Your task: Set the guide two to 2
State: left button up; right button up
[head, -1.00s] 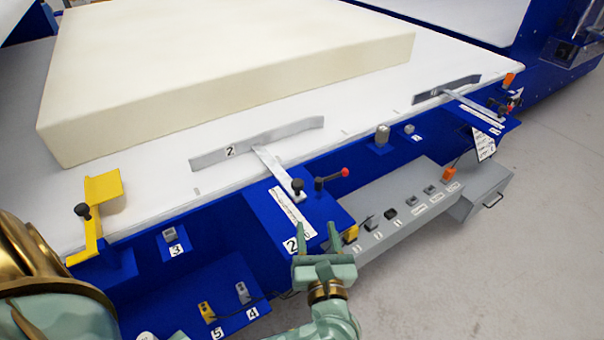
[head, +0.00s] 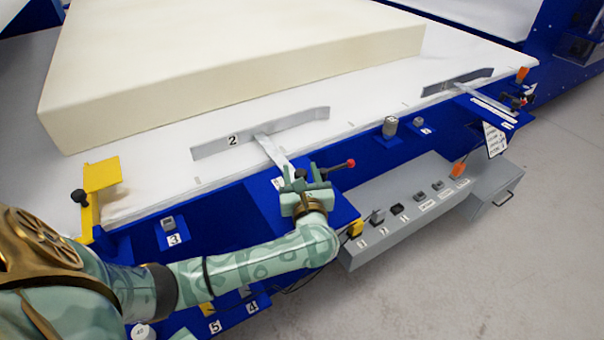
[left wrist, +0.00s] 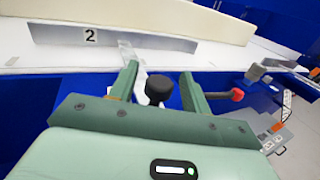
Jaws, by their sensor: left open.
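Guide two is a grey metal bar marked 2 (head: 235,138) lying along the front of the white table, with a flat arm (head: 272,150) running toward the front edge. It also shows in the left wrist view (left wrist: 130,40). A black knob (left wrist: 158,88) sits at the end of that arm. My left gripper (head: 303,178) is open at the knob; in the left wrist view the knob stands between its two fingers (left wrist: 158,85), with gaps visible on both sides. The scale beside the guide is mostly hidden by my left arm. My right gripper is not in view.
A large cream foam block (head: 220,80) lies behind the guide. A lever with a red ball (head: 350,163) is just right of my left gripper. A grey button box (head: 400,205) and yellow bracket (head: 102,178) flank it. Another guide (head: 458,82) stands farther right.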

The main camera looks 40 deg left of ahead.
pick_arm(q)
jog(key=shift+w+a, duration=0.1)
jog(key=shift+a, duration=0.05)
grip_shut()
jog(key=d, duration=0.2)
jog(key=s+d, duration=0.2)
jog(key=d, duration=0.1)
jog(key=shift+s+d, duration=0.2)
jog(key=shift+d, duration=0.15)
grip_release()
